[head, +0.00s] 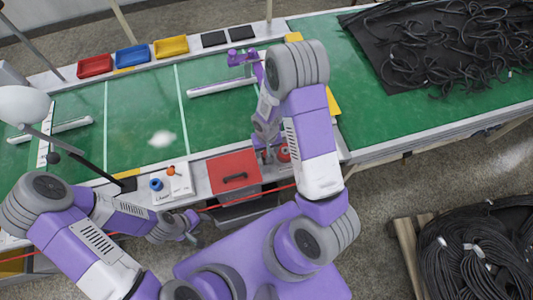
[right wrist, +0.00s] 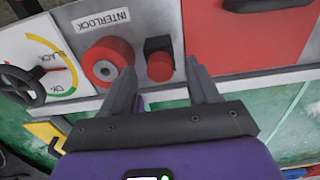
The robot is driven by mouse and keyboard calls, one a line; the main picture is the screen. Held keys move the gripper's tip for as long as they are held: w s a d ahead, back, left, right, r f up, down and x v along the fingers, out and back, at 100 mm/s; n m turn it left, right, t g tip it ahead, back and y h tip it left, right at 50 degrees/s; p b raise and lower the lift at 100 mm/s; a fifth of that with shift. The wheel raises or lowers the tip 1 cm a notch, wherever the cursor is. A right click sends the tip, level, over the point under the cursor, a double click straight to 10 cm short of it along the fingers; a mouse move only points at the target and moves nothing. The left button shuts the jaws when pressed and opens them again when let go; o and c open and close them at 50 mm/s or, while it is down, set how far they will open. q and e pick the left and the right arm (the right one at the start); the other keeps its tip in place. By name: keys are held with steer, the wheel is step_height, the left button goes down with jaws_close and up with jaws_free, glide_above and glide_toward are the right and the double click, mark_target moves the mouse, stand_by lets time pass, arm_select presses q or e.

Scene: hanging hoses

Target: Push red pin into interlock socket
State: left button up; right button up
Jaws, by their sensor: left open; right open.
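In the right wrist view, the red pin (right wrist: 160,66) stands in a square black socket (right wrist: 158,45) on a grey panel. Beside it is a larger round red part (right wrist: 105,64) with a grey centre, under an upside-down INTERLOCK label (right wrist: 103,20). My right gripper (right wrist: 158,68) is open, its fingers on either side of the red pin; contact cannot be told. In the head view, red shows beside the right gripper (head: 270,152), which my right arm partly hides. My left gripper (head: 190,232) is open and empty near the table's front edge.
A red panel with a black handle (head: 234,176) adjoins the interlock panel. A dial gauge (right wrist: 35,80) is nearby. A white box (head: 173,184) has blue and orange knobs. Trays (head: 131,55) line the back; black hoses (head: 450,45) lie at right. Green belt (head: 140,110) is largely clear.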

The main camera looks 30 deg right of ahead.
steer(key=shift+f, duration=0.6)
jaws_close()
